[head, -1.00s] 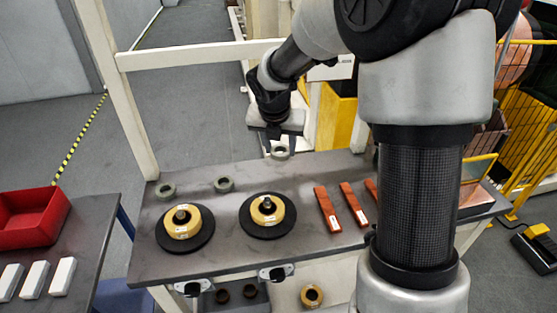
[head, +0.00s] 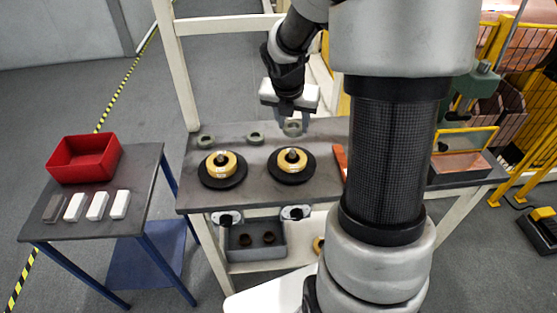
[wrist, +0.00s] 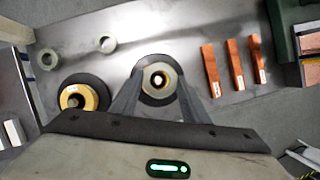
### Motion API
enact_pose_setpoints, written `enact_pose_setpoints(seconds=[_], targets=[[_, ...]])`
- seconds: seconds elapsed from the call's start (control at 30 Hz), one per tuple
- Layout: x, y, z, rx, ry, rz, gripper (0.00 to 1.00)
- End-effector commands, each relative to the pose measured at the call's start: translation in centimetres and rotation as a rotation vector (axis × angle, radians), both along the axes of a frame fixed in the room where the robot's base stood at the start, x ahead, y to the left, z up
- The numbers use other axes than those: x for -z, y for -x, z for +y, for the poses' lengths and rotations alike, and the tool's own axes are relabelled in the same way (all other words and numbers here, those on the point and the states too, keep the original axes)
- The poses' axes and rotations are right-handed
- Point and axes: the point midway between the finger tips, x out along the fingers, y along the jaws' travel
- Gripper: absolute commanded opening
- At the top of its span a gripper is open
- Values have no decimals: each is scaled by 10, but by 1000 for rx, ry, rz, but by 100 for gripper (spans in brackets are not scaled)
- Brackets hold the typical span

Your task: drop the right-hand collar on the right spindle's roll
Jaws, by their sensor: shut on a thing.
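My gripper (head: 292,112) is shut on a grey-green collar (head: 292,129) and holds it in the air above the table. In the head view it shows just behind the right spindle's roll (head: 291,162), a gold roll on a black disc. In the wrist view the collar (wrist: 171,80) sits between the fingers, and the spindle tip shows through its hole. There the collar hides most of the right roll, with the black disc (wrist: 150,62) around it. The left spindle's roll (head: 222,166) stands to the left, also in the wrist view (wrist: 88,92).
Two loose collars (head: 206,141) (head: 255,138) lie at the back of the table. Orange-brown bars (wrist: 211,68) lie to the right. A side table with a red bin (head: 85,160) and white blocks (head: 97,205) stands at left. A bin (head: 257,241) sits underneath.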

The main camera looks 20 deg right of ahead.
Motion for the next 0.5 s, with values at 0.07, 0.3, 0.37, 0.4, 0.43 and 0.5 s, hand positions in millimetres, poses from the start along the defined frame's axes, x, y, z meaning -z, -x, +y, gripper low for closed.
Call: enact_pose_setpoints(seconds=[0.07, 0.3, 0.37, 0.4, 0.43, 0.5], targets=[[11, 1, -1, 3, -1, 1, 13], [55, 1, -1, 2, 0, 2, 13], [59, 1, -1, 3, -1, -1, 13], [61, 0, -1, 3, 0, -1, 13], [63, 1, -2, 4, 0, 0, 13], [69, 1, -1, 4, 0, 1, 13]])
